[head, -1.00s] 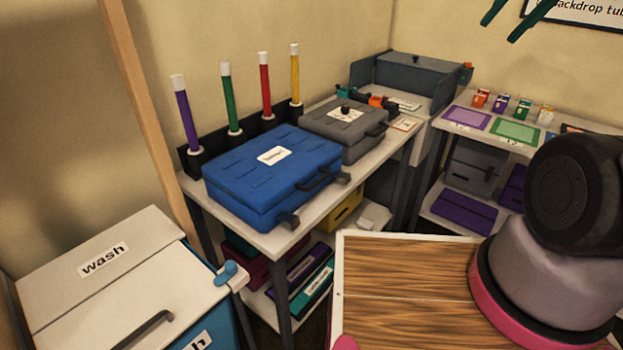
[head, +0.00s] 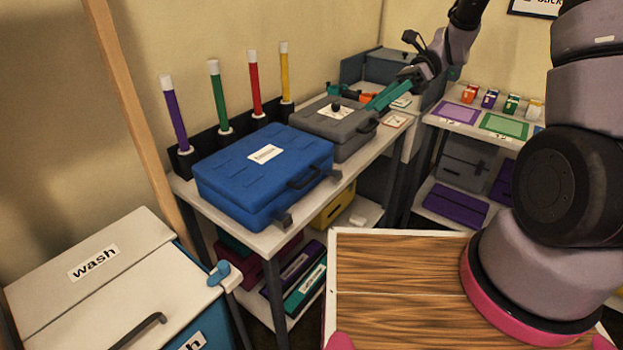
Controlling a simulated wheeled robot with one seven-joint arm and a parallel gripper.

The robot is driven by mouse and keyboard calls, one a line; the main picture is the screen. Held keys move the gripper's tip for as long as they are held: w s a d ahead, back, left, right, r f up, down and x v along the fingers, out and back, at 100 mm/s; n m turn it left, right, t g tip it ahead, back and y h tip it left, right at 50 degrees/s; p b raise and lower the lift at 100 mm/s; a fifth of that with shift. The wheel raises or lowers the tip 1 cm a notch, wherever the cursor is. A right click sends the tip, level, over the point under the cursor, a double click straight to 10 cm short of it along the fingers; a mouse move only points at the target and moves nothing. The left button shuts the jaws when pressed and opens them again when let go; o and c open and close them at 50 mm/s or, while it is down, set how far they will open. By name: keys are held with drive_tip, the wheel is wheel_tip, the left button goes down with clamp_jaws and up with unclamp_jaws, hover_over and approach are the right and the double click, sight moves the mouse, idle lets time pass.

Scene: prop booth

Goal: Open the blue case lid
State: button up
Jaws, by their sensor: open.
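The blue case (head: 235,165) lies on the white-topped table at centre left with its lid shut. My gripper (head: 382,100) is open and empty, with teal fingers pointing down and left. It is in the air by the right end of the grey case, to the right of and apart from the blue case. Its far finger is hard to make out.
A grey case (head: 325,135) stands close behind the blue one. Coloured tubes (head: 217,100) stand upright in a rack along the wall. A white wash bin (head: 100,275) is at the lower left. A shelf unit (head: 460,130) stands at the right.

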drive_tip(key=w+a+f+m+y, duration=0.1)
drive_tip(key=a+f+m+y, duration=0.1)
drive_tip(key=f+m, duration=0.3)
drive_tip(key=w+a+f+m+y, duration=0.2)
drive_tip(key=f+y, duration=0.1)
drive_tip(key=f, duration=0.4)
drive_tip(key=m+t+y, duration=0.2)
drive_tip(key=m+y, duration=0.1)
drive_tip(key=m, duration=0.5)
approach(312, 176)
drive_tip(key=x, duration=1)
drive_tip(key=shift+s+a+f, duration=0.1)
drive_tip(key=shift+f, duration=0.25)
clamp_jaws()
